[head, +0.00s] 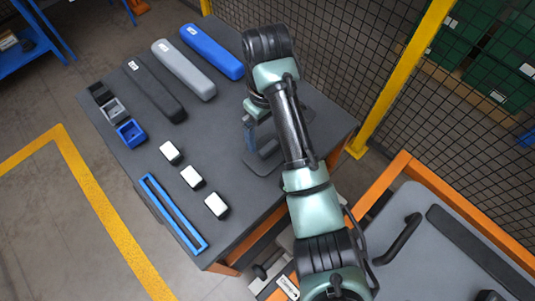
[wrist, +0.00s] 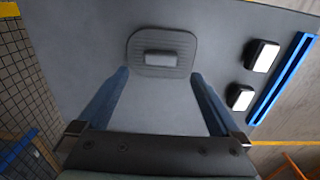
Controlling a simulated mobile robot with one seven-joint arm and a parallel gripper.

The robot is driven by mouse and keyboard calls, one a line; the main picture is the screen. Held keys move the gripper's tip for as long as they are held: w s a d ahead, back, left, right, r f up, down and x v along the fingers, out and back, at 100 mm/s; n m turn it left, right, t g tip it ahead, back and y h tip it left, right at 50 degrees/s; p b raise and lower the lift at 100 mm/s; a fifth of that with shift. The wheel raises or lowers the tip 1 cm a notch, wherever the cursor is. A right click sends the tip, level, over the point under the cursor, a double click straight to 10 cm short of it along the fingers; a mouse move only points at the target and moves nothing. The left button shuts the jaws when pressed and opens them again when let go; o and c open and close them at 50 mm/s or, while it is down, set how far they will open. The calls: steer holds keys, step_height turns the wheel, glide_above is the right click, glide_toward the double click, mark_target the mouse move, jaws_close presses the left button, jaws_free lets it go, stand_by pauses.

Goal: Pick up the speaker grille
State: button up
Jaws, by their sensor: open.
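The speaker grille is a flat grey, rounded-square plate with fine ridges and a raised block in its middle. In the wrist view the grille (wrist: 140,67) lies flat on the dark grey table (wrist: 120,22), just beyond my fingertips. In the head view the grille (head: 256,165) is partly hidden behind my arm and gripper. My gripper (wrist: 161,76) is open and empty, its two blue fingers spread wide with the grille's near edge about between the tips. In the head view my gripper (head: 249,134) is above the table beside the grille, mostly covered by the arm.
Black (head: 153,88), grey (head: 184,69) and blue (head: 212,52) long bars lie at the table's back. Small open bins (head: 131,133) line the left edge. Three white-topped blocks (head: 193,177) and a blue channel (head: 173,215) lie nearer. A fence (head: 340,50) and an orange-framed cart (head: 385,185) stand right.

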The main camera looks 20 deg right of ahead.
mark_target(268, 147)
steer(key=shift+s+f+p, duration=0.2)
steer(key=shift+f+p, duration=0.4)
steer(key=shift+f, duration=2.05)
steer(key=c, duration=1.4)
steer(key=shift+r+p, duration=1.85)
steer(key=shift+r, duration=3.25)
